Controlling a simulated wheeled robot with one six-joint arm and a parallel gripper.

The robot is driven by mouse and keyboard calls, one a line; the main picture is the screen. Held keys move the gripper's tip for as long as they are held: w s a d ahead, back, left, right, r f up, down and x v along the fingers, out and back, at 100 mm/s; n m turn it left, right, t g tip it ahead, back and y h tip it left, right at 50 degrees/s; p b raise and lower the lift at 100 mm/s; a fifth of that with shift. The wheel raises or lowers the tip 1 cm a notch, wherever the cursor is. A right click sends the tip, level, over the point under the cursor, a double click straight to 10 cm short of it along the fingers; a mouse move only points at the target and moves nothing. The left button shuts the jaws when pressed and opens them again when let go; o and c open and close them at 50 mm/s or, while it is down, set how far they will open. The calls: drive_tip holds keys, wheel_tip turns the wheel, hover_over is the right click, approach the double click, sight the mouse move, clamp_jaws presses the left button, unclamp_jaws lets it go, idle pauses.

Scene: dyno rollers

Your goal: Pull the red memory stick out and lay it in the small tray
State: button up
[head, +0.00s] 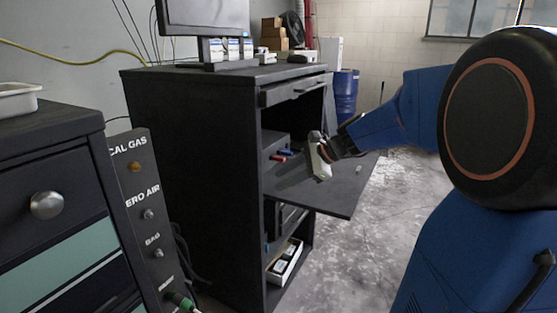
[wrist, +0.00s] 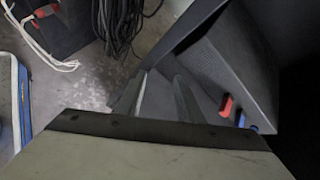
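The red memory stick (head: 279,157) pokes out of the dark unit inside the black cabinet, close to a blue stick (head: 285,152). In the wrist view the red stick (wrist: 226,107) is right of my fingers, with blue (wrist: 254,128) beside it. My gripper (head: 314,162) is in front of the cabinet opening, right of the red stick and apart from it. In the wrist view my gripper (wrist: 160,80) shows two separated fingers with nothing between them. A small pale tray (head: 18,103) sits on the drawer cabinet at far left, partly cut off.
A black shelf (head: 340,195) juts out below my gripper. A white box with dark items (head: 285,263) is on the lower shelf. A monitor (head: 205,17) stands on the cabinet top. In the wrist view, coiled black cables (wrist: 118,25) lie on the floor.

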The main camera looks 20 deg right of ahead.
sight(282, 158)
drive_tip(key=w+d+m+t, duration=0.1)
drive_tip(key=w+d+m, duration=0.1)
drive_tip(key=w+d, duration=0.1)
drive_tip(key=w+d+r+m+t, duration=0.1)
drive_tip(key=w+d+m, duration=0.2)
drive_tip(key=w+d, duration=0.1)
drive_tip(key=w+d+m+t, duration=0.1)
drive_tip(key=w+d+m, duration=0.2)
drive_tip(key=w+d, duration=0.1)
drive_tip(key=shift+w+d+r+t+y, duration=0.2)
drive_tip(key=shift+d+r+t+y, duration=0.1)
drive_tip(key=shift+d+t, duration=0.15)
drive_tip(key=shift+f, duration=0.1)
drive_tip(key=shift+x, duration=4.45)
clamp_jaws()
drive_tip(key=shift+s+d, duration=0.15)
drive_tip(key=shift+s, duration=0.05)
